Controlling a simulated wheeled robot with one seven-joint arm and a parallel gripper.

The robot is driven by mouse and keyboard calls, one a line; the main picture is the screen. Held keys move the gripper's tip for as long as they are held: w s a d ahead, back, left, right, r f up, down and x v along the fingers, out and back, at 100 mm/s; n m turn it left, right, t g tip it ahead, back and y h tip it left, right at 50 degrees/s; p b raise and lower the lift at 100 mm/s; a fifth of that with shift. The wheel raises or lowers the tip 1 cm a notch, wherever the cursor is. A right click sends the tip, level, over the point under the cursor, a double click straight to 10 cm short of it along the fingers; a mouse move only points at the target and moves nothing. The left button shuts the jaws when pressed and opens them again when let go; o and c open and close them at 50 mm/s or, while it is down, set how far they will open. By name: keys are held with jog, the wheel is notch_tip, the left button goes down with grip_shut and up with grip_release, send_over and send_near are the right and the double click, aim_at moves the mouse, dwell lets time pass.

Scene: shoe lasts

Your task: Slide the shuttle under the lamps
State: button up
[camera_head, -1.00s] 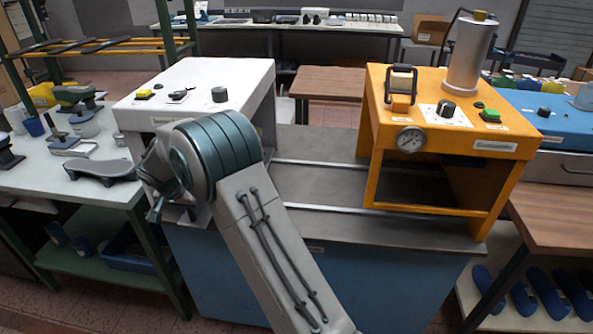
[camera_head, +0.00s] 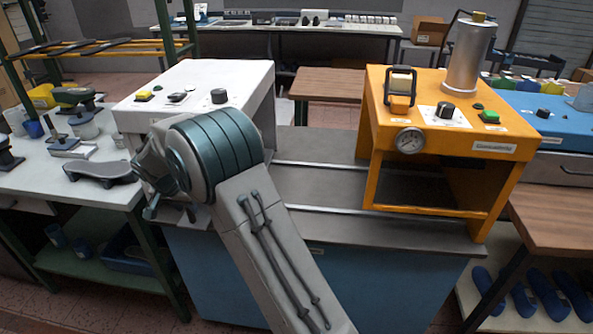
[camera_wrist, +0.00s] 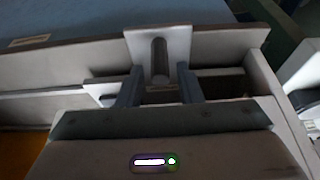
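A grey plate with an upright rounded handle (camera_wrist: 160,62) shows in the wrist view; it looks like the end of the shuttle, but I cannot be sure. My gripper (camera_wrist: 160,84) is open, with one finger on each side of the handle and gaps visible. I cannot tell whether the fingertips reach past it. In the head view my arm hides the gripper and the shuttle, in front of the white housing (camera_head: 215,75). The orange housing (camera_head: 440,100) stands over the right part of the grey track (camera_head: 320,180). No lamps are visible.
The track between the housings is clear. A white table (camera_head: 95,185) with lasts and tools stands close on the left. A blue machine (camera_head: 550,115) and a wooden table (camera_head: 555,215) stand on the right.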

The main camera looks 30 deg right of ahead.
jog(key=shift+p+v, duration=0.7)
jog(key=shift+v, duration=1.95)
